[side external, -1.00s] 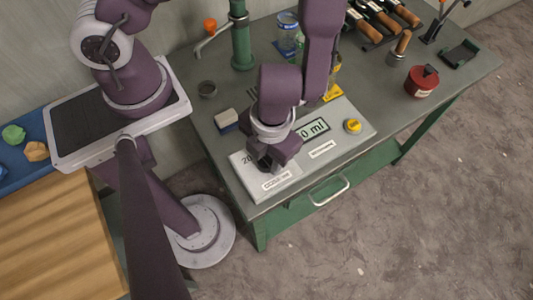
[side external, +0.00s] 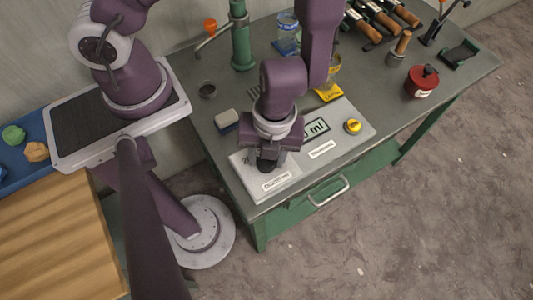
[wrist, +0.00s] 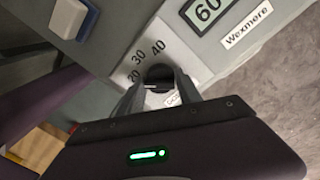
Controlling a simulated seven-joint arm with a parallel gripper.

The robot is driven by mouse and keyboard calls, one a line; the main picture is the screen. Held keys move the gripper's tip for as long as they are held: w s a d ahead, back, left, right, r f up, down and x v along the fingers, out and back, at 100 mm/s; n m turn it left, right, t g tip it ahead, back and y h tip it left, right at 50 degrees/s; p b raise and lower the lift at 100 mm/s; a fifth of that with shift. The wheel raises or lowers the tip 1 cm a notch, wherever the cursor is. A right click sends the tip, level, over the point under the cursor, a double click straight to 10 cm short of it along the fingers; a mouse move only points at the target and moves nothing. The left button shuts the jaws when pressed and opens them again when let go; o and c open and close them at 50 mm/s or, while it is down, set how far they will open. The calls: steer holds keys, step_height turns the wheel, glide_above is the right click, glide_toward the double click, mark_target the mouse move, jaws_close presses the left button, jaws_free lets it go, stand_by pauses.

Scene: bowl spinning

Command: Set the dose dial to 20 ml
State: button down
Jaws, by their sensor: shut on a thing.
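The dose dial (wrist: 159,73) is a dark round knob on a white scale plate (wrist: 185,52) printed 20, 30 and 40. A light mark shows near the dial's lower edge; what it points to is unclear. My gripper (wrist: 157,88) is shut on the dial, one finger on each side, in the wrist view. In the side view my gripper (side external: 268,160) points down over the left end of the grey dosing box (side external: 363,146) and hides the dial. The display (wrist: 208,9) shows 60 in the wrist view, partly cut off.
A yellow knob (side external: 352,126) sits on the box's right part. A white and blue block (side external: 227,120) lies left of my gripper. A glass jar (side external: 287,34) and a green post (side external: 241,40) stand behind. A red pot (side external: 421,82) stands far right.

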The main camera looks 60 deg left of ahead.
steer(key=shift+w+d, duration=0.15)
steer(key=shift+d, duration=0.05)
stand_by(0.4)
steer(key=c, duration=1)
jaws_free()
steer(key=shift+c, duration=0.2)
steer(key=shift+o, duration=0.8)
steer(key=shift+a, duration=0.1)
